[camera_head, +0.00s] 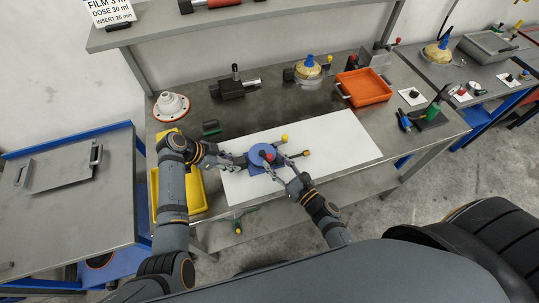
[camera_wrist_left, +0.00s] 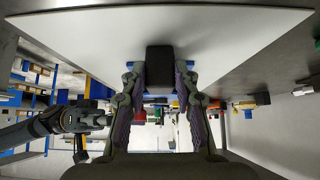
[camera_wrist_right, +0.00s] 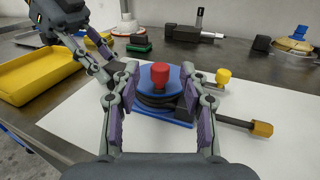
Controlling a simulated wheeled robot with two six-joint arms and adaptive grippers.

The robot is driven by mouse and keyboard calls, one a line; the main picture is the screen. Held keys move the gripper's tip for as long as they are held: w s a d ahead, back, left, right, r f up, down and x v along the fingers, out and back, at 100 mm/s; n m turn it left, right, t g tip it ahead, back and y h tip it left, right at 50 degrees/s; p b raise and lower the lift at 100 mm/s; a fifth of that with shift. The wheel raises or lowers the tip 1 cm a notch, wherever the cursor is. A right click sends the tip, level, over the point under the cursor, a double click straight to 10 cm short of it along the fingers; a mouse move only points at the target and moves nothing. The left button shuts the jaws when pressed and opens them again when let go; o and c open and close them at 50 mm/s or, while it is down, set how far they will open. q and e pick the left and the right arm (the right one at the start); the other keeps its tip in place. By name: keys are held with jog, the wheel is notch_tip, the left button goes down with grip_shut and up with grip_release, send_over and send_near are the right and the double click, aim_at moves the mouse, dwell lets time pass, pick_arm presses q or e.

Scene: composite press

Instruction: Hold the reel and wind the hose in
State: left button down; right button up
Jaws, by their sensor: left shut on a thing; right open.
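The blue reel (camera_wrist_right: 152,76) stands on the white board (camera_head: 330,140), with a red knob (camera_wrist_right: 166,73) on its top and black hose (camera_wrist_right: 160,104) around its drum. The hose end with a brass-coloured nozzle (camera_wrist_right: 262,129) sticks out to the right. My left gripper (camera_head: 238,160) is shut on a dark block (camera_wrist_left: 159,68) at the reel's left side. My right gripper (camera_head: 280,160) is open, its fingers (camera_wrist_right: 160,88) on either side of the red knob in its wrist view; I cannot tell whether they touch it.
A yellow knob (camera_wrist_right: 223,76) on a small metal part stands behind the reel. A yellow bin (camera_wrist_right: 40,75) is to the left. An orange tray (camera_head: 364,87), a dark vise-like tool (camera_head: 235,88) and a white flanged part (camera_head: 171,106) stand further back. The board's right part is clear.

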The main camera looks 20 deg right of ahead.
aim_at(272, 159)
jog(key=shift+x, duration=1.8)
grip_shut()
